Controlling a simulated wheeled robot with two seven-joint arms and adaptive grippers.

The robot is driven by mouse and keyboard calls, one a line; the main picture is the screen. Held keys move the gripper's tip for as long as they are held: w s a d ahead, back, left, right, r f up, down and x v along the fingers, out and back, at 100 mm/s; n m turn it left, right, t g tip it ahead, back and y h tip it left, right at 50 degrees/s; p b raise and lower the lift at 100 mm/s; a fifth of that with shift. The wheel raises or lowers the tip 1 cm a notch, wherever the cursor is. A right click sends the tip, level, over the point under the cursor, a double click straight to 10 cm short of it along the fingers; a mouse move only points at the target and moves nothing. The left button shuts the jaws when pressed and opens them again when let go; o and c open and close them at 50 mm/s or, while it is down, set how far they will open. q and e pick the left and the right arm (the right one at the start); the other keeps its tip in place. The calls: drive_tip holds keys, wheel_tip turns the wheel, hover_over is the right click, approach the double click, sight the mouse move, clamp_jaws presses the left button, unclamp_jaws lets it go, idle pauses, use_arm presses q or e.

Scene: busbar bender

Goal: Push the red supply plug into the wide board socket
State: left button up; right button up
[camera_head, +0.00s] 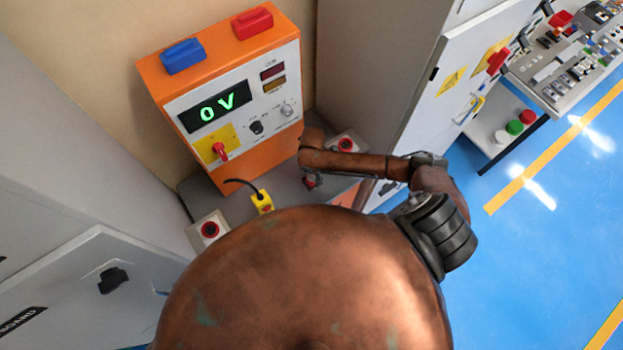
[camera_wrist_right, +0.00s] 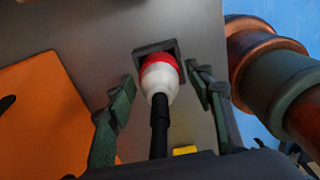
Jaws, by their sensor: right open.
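In the right wrist view, the supply plug has a red collar (camera_wrist_right: 160,60), a white body and a black tail. It stands with its red end at a dark square socket frame (camera_wrist_right: 173,46) on a grey surface; how deep it sits cannot be told. My right gripper (camera_wrist_right: 160,76) is open, its two green-padded fingers on either side of the plug, with gaps visible. In the head view my right gripper (camera_head: 311,181) is small and partly hidden below its brown wrist, with a bit of red showing there. My left gripper is not in view.
An orange supply box (camera_head: 229,165) reading 0 V stands behind, with blue (camera_head: 183,56) and red (camera_head: 253,22) blocks on top. A yellow plug (camera_head: 262,201) with black cable is to the left.

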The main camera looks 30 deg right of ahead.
drive_tip(key=shift+f+p, duration=0.15)
drive_tip(key=shift+p, duration=0.2)
drive_tip(key=shift+c, duration=0.2)
idle(0.4)
drive_tip(key=c, duration=1.2)
